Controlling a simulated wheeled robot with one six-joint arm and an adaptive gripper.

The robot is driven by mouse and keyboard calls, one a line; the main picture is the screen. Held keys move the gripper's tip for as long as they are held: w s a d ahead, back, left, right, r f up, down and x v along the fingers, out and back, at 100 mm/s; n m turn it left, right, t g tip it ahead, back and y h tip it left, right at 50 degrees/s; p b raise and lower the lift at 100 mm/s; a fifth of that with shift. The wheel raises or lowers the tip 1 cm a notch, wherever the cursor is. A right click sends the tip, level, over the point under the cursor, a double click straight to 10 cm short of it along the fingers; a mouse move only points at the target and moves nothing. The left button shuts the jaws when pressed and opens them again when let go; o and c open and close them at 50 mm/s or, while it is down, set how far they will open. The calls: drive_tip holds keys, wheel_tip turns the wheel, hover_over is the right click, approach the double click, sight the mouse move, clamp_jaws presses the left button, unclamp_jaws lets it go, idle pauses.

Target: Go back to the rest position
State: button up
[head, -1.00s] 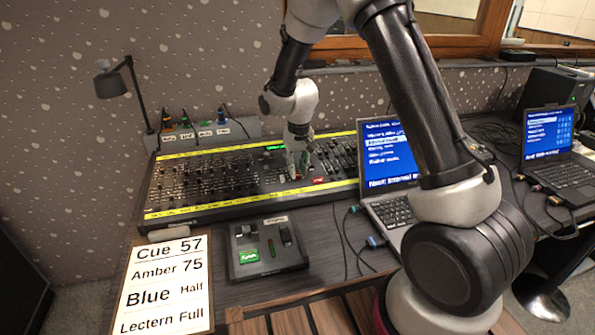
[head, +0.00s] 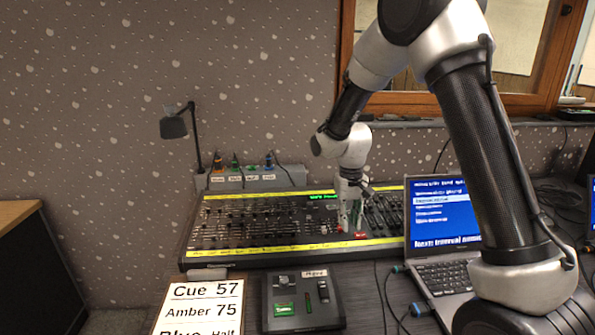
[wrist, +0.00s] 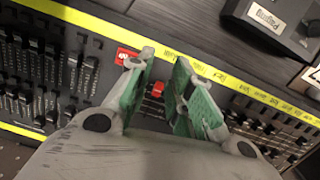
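My gripper (head: 350,218) is over the right half of the lighting console (head: 250,241), fingers pointing down among the faders. In the wrist view its two green-padded fingers (wrist: 166,62) stand apart with a narrow gap, and nothing is held. A red cap (wrist: 157,89) shows in that gap, on the console. A red label (wrist: 127,56) lies just beside the left finger; it also shows in the head view (head: 361,236). I cannot tell whether the fingertips touch the console.
A small fader box (head: 301,308) and a cue sheet (head: 195,311) lie in front of the console. A laptop (head: 440,225) stands to the right, behind my arm. A desk lamp (head: 175,127) stands at the back left. Cables run between the box and laptop.

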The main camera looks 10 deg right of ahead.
drive_tip(key=s+d+r+t, duration=0.1)
drive_tip(key=s+d+r, duration=0.3)
drive_tip(key=s+r, duration=0.3)
drive_tip(key=s+d+r+t, duration=0.2)
drive_tip(key=s+d+r, duration=0.3)
drive_tip(key=s+r, duration=0.3)
drive_tip(key=s+d+r+m+t, duration=0.1)
drive_tip(key=s+d+r, duration=0.3)
drive_tip(key=s+r, duration=0.4)
drive_tip(key=s, duration=0.5)
drive_tip(key=shift+s+d+r+t, duration=0.15)
drive_tip(key=shift+s+d+t, duration=0.15)
drive_tip(key=shift+s+t, duration=0.1)
